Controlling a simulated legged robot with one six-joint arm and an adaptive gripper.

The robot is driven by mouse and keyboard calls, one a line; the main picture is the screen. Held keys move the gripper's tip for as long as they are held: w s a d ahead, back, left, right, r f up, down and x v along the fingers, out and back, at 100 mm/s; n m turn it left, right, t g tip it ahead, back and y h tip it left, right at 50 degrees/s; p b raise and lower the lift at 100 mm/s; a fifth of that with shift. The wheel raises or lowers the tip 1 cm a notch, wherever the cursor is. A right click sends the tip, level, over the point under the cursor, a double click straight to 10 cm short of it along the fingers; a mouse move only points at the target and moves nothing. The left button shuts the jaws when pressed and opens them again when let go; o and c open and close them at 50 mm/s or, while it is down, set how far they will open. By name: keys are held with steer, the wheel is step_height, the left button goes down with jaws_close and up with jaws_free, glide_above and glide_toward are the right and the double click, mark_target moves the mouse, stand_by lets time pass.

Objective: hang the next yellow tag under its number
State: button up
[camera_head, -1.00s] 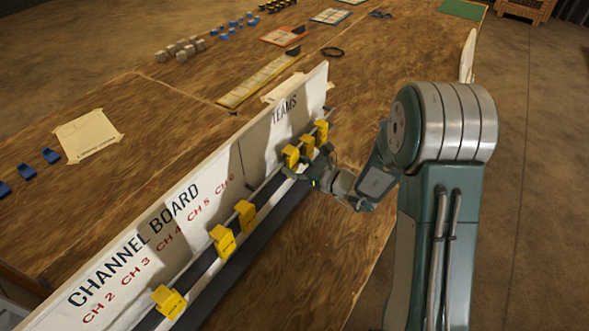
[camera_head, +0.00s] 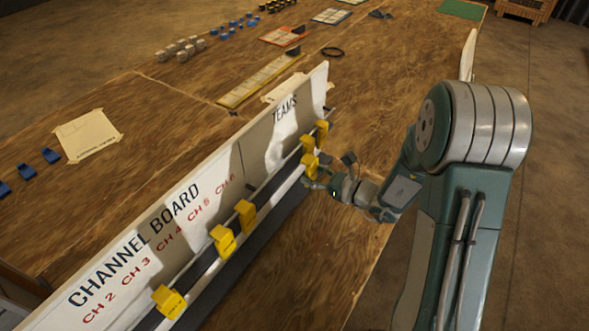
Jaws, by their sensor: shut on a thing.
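The channel board (camera_head: 95,318) is a white panel with red channel numbers and a rail along its front. Yellow tags hang on this rail at the CH end: one (camera_head: 169,301) near the lower left, then one (camera_head: 223,242) and another (camera_head: 245,214) close together. Under TEAMS, two more yellow tags (camera_head: 308,144) and (camera_head: 322,131) hang at the far end. My gripper (camera_head: 315,178) is shut on another yellow tag (camera_head: 311,163), just in front of the TEAMS rail. The fingertips are small here, and I cannot tell whether the held tag touches its neighbour.
The board stands on a wooden table, with bare tabletop (camera_head: 310,240) to its right. Behind it lie a taped paper (camera_head: 88,134), blue pieces (camera_head: 51,155), a yellow-edged tray (camera_head: 262,80), wooden blocks (camera_head: 181,50) and a black ring (camera_head: 333,52).

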mark_target(313, 177)
steer(key=shift+f+v, duration=0.15)
steer(key=shift+v, duration=1)
steer(key=shift+f+v, duration=0.15)
steer(key=shift+v, duration=1)
steer(key=shift+s, duration=0.1)
